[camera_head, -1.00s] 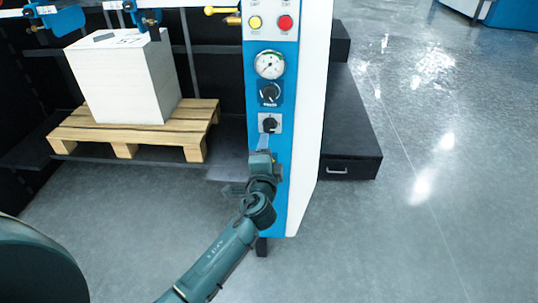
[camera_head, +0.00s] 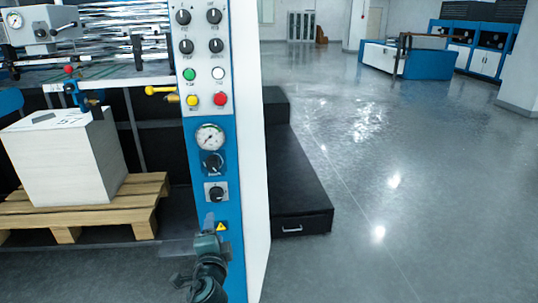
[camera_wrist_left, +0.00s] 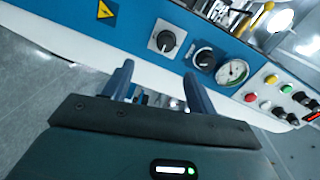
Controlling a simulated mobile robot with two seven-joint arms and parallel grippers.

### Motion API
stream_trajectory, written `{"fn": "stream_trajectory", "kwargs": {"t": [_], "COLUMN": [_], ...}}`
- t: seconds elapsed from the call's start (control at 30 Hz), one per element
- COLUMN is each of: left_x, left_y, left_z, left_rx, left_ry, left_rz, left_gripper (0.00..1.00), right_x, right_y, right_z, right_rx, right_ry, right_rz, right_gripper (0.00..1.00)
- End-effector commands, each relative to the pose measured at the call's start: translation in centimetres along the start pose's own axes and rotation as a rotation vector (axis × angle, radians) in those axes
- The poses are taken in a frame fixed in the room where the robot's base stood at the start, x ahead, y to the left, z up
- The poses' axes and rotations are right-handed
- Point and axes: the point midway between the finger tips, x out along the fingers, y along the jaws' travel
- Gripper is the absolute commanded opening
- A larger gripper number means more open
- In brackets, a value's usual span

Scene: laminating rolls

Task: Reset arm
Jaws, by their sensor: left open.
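My left arm comes up from the bottom of the head view. My left gripper (camera_head: 209,222) is in front of the blue panel, just below the lowest black knob (camera_head: 216,193). In the left wrist view its two fingers (camera_wrist_left: 158,88) stand apart with nothing between them. The lowest knob also shows in the left wrist view (camera_wrist_left: 165,41), beyond the fingertips and apart from them. My right gripper is in neither view.
The blue control panel (camera_head: 232,275) carries a second knob, a gauge (camera_head: 210,137) and several buttons. A white stack (camera_head: 66,160) sits on a wooden pallet (camera_head: 147,188) at left. A black step (camera_head: 295,185) stands right of the panel. The floor (camera_head: 400,200) further right is clear.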

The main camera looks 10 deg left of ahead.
Motion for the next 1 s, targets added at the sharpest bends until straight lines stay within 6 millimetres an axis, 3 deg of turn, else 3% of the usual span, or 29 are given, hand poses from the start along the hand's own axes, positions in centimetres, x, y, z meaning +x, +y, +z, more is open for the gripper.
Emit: {"fn": "stream_trajectory", "kwargs": {"t": [0.17,0.3,0.4,0.5,0.6,0.7,0.87,1.0], "left_x": [-6.5,-14.7,-20.1,-24.3,-26.8,-27.8,-27.9,-27.9], "left_y": [5.8,9.8,11.0,11.3,11.2,11.2,11.2,11.3], "left_z": [1.5,2.2,2.4,2.4,2.4,2.4,2.4,2.4], "left_rx": [-0.269,-0.603,-0.827,-1.004,-1.119,-1.173,-1.184,-1.182], "left_ry": [0.036,0.037,0.012,-0.021,-0.049,-0.062,-0.065,-0.065], "left_rz": [0.228,0.455,0.588,0.683,0.739,0.762,0.766,0.766], "left_gripper": [0.58,0.58,0.58,0.58,0.58,0.58,0.58,0.48], "right_x": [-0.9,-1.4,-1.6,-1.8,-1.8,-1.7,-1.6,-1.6], "right_y": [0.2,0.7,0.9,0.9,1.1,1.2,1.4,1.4], "right_z": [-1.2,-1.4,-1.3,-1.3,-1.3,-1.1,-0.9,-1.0], "right_rx": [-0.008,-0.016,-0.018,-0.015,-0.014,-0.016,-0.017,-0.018], "right_ry": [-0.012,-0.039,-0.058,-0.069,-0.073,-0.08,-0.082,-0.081], "right_rz": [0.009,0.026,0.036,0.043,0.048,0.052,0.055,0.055], "right_gripper": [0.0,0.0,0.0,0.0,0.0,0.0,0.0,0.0]}}
